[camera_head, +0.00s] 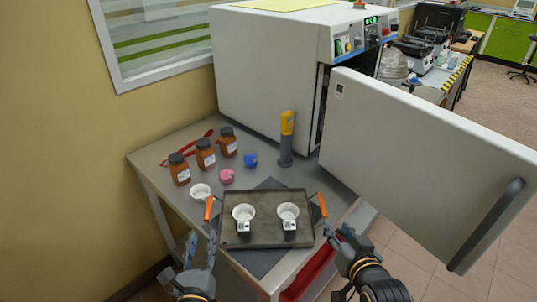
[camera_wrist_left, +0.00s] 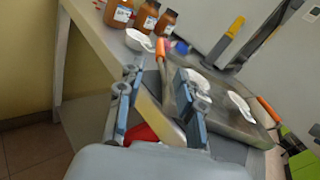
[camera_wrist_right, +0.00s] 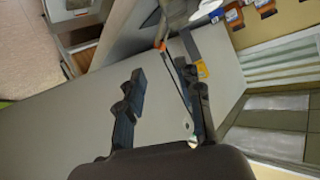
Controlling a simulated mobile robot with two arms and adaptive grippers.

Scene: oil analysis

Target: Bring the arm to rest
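My left gripper (camera_head: 201,243) is open and empty near the tray's front left corner; its spread fingers also show in the left wrist view (camera_wrist_left: 155,95). My right gripper (camera_head: 338,233) is open and empty at the tray's front right; its spread fingers show in the right wrist view (camera_wrist_right: 160,95). The dark metal tray (camera_head: 265,239) lies on the table on a dark mat. It has an orange left handle (camera_head: 208,207) and an orange right handle (camera_head: 322,205). Two white dishes (camera_head: 243,211) (camera_head: 288,211) stand on it.
The grey table (camera_head: 150,157) also holds several brown jars (camera_head: 204,153), a white cup (camera_head: 200,191), pink and blue pieces and a yellow-topped tool (camera_head: 287,138). The oven's (camera_head: 265,65) large door (camera_head: 420,150) stands open at the right, close to my right arm.

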